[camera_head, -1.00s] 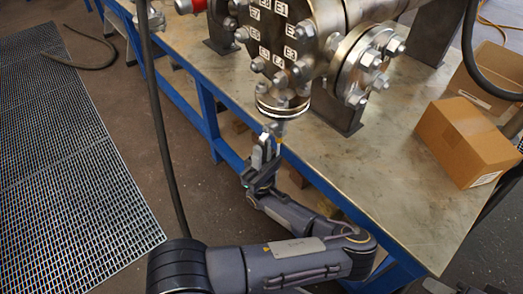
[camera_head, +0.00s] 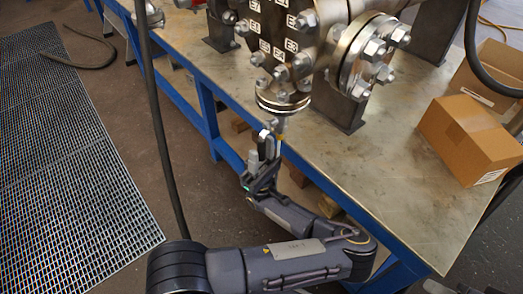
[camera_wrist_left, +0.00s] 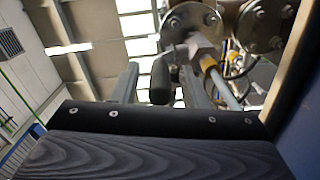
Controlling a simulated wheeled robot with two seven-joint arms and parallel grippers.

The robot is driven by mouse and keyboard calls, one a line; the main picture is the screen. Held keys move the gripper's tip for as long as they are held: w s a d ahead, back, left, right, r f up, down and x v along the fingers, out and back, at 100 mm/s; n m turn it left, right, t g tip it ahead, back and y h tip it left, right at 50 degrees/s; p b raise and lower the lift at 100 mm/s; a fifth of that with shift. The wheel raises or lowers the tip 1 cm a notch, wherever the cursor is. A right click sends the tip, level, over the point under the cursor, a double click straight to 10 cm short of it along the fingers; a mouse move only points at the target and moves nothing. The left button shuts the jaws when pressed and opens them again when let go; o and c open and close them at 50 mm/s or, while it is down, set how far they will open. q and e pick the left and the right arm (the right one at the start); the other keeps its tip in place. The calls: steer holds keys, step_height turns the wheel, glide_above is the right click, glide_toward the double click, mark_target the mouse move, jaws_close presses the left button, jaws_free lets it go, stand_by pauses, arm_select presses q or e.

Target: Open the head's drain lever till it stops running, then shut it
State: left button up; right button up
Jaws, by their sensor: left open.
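The vessel head (camera_head: 268,28) with its numbered bolt labels is at the top of the head view. A small bolted flange (camera_head: 283,100) hangs below it, with a thin drain fitting (camera_head: 281,128) under that. My left gripper (camera_head: 264,143) is open just below the flange, beside the fitting. In the left wrist view, a dark rounded handle (camera_wrist_left: 160,82), apparently the drain lever, shows between the two fingers of my left gripper (camera_wrist_left: 160,88); I cannot tell whether they touch it. A yellow collar (camera_wrist_left: 208,63) and a pale tube (camera_wrist_left: 226,92) are to its right. Whether liquid runs is unclear.
The metal workbench (camera_head: 385,190) with blue legs runs below the vessel. A cardboard box (camera_head: 468,138) sits at its right side. A dark hose (camera_head: 163,150) hangs down left of my gripper. A floor grating (camera_head: 70,170) lies at left; the bench's front right part is clear.

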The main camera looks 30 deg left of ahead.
step_height(320, 180, down, 6)
steer(key=b, duration=0.5)
steer(key=shift+f, duration=0.1)
